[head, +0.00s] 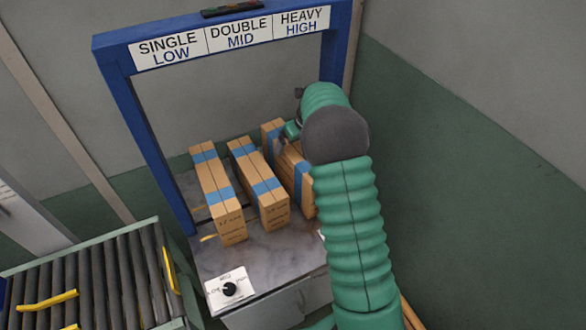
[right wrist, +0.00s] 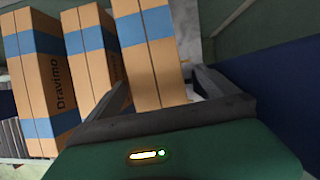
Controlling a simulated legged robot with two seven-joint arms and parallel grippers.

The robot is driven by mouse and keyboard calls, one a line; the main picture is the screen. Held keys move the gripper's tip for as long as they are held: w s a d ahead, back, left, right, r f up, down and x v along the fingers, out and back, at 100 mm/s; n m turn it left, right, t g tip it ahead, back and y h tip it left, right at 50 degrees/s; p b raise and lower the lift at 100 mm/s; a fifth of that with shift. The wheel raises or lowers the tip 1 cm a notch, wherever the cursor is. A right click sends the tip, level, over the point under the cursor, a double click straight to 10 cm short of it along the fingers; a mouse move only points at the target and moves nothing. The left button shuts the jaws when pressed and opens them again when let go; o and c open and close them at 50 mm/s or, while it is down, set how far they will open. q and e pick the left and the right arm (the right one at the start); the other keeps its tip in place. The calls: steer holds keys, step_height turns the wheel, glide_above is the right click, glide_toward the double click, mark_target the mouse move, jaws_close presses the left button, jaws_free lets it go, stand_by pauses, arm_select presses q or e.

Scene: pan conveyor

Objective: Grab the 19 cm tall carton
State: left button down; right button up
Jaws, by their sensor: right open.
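Three tall brown cartons with blue bands stand side by side under the blue frame in the head view: the left carton (head: 220,195), the middle carton (head: 262,190) and the right carton (head: 303,190). The left and middle ones carry small print on the near end, too blurred to read surely; the right one's print is hidden by my arm. My right gripper (head: 287,137) is at the upper part of the right carton. In the right wrist view its open fingers (right wrist: 163,85) lie on either side of that carton (right wrist: 150,50); contact cannot be told. My left gripper is out of view.
A blue frame (head: 113,70) with a sign reading single low, double mid, heavy high spans the grey table (head: 270,255). A dial plate (head: 229,288) sits at the table's front. A roller conveyor (head: 110,275) is at lower left. A wall (head: 470,150) stands at right.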

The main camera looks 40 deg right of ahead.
steer(key=shift+w+d+f, duration=0.1)
steer(key=shift+f, duration=0.65)
steer(key=x, duration=0.3)
steer(key=shift+a+f, duration=0.4)
steer(key=shift+f, duration=0.05)
steer(key=shift+w+f, duration=0.15)
steer(key=shift+w, duration=0.05)
steer(key=shift+s, duration=0.15)
steer(key=c, duration=2.1)
jaws_close()
